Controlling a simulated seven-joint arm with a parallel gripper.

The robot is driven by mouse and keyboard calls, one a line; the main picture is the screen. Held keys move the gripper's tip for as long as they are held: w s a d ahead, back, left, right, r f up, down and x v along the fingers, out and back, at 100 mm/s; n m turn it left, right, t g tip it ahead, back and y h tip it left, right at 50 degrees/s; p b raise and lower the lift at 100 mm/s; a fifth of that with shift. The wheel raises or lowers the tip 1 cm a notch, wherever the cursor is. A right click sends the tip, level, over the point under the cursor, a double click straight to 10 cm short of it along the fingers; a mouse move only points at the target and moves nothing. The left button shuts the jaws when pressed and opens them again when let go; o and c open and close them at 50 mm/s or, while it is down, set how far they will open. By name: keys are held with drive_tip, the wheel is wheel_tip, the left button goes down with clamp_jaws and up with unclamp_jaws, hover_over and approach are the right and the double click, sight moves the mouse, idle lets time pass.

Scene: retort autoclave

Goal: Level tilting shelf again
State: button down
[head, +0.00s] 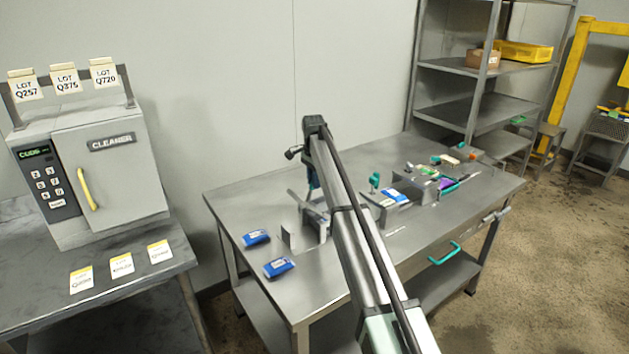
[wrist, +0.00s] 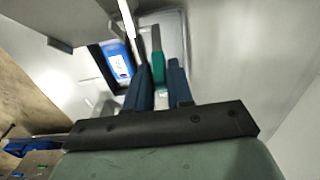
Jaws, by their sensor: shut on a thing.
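In the wrist view, my gripper (wrist: 159,72) has its two dark blue fingers shut on a teal handle (wrist: 157,60), which stands between the fingertips. In the head view, my gripper (head: 313,182) points down at a grey fixture with a slanted plate (head: 297,203) on the steel table. My arm hides much of this fixture. I cannot tell how far its shelf tilts.
Two blue pouches (head: 257,237) (head: 279,267) lie on the table's (head: 235,208) left part. Right of my arm stands another fixture with a teal knob (head: 375,180) and a blue pouch (head: 396,196). The cleaner cabinet (head: 115,175) stands at left, shelving (head: 470,110) at back right.

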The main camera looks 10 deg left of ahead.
drive_tip(key=shift+s+a+r+t+h, duration=0.2)
drive_tip(key=shift+s+a+t+h, duration=0.5)
drive_tip(key=shift+s, duration=0.05)
drive_tip(key=shift+s+a+t+h, duration=0.65)
drive_tip(key=shift+s+t+h, duration=0.05)
drive_tip(key=shift+t+h, duration=0.2)
drive_tip(key=shift+s+a+f+t+h, duration=0.2)
drive_tip(key=shift+s+a+t+h, duration=0.35)
drive_tip(key=shift+t+h, duration=0.2)
drive_tip(key=shift+s+a+f+t+h, duration=0.15)
drive_tip(key=shift+s+a+t+h, duration=0.35)
drive_tip(key=shift+t+h, duration=0.25)
drive_tip(key=shift+a, duration=0.1)
drive_tip(key=c, duration=1.1)
unclamp_jaws()
drive_tip(key=v, duration=1.3)
drive_tip(key=shift+s+a+r, duration=0.2)
drive_tip(key=shift+a, duration=0.05)
